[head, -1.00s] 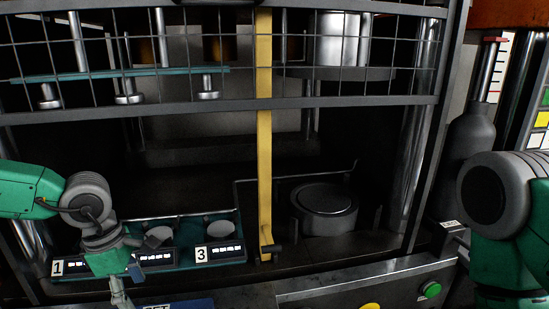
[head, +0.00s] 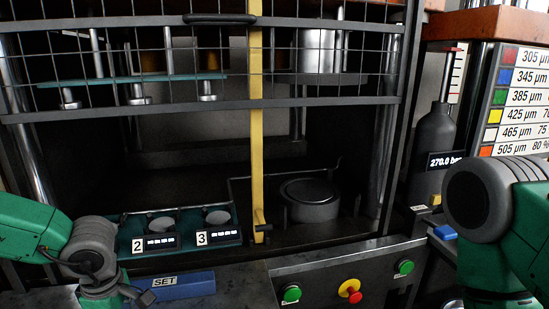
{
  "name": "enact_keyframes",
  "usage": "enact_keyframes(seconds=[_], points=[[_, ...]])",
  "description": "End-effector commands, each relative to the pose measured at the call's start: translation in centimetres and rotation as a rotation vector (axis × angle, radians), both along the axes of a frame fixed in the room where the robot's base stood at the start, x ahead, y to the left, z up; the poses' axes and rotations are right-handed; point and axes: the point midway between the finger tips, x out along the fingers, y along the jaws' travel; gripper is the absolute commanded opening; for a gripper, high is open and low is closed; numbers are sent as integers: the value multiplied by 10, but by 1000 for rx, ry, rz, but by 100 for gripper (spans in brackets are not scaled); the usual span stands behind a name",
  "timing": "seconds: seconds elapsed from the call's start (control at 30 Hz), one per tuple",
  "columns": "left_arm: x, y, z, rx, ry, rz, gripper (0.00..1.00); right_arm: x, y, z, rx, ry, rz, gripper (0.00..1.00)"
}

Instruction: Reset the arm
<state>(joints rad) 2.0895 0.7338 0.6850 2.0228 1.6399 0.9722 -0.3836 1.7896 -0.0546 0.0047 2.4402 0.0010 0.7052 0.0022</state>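My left arm (head: 30,228) comes in from the left, and its wrist (head: 98,284) is at the bottom edge, in front of the teal tray and left of the blue SET block. Its fingertips are cut off below the picture. My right arm (head: 490,205) stands at the right edge, in front of the dark bottle. Its gripper is out of the picture. I see nothing held by either arm.
A round pot (head: 311,200) stands right of the bar. A blue SET block (head: 178,284), front panel buttons (head: 350,290) and a dark bottle (head: 432,135) are nearby.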

Motion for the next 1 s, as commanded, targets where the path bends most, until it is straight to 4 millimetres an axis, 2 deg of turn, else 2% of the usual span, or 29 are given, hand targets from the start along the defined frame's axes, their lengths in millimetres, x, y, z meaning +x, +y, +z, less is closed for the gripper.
enact_keyframes(seconds=[0.27,0.37,0.47,0.6,0.77,0.93,0.97,1.0], points=[[-32,6,-60,176,-40,-285,56,-1,0,0,0,1,0,38],[-50,7,-87,232,-53,-454,56,-1,0,0,0,1,0,38],[-79,4,-118,268,-59,-690,56,-1,0,0,0,1,0,38],[-135,-3,-151,240,-44,-1033,56,-1,0,0,0,1,0,38],[-196,-8,-168,146,2,-1332,56,0,0,0,0,1,0,38],[-258,-7,-171,14,74,-1573,56,0,0,0,0,1,0,38],[-269,-6,-171,-12,89,-1611,56,0,0,0,0,1,0,38],[-265,-7,-183,-7,79,-1616,56,0,0,-13,0,0,0,38]])
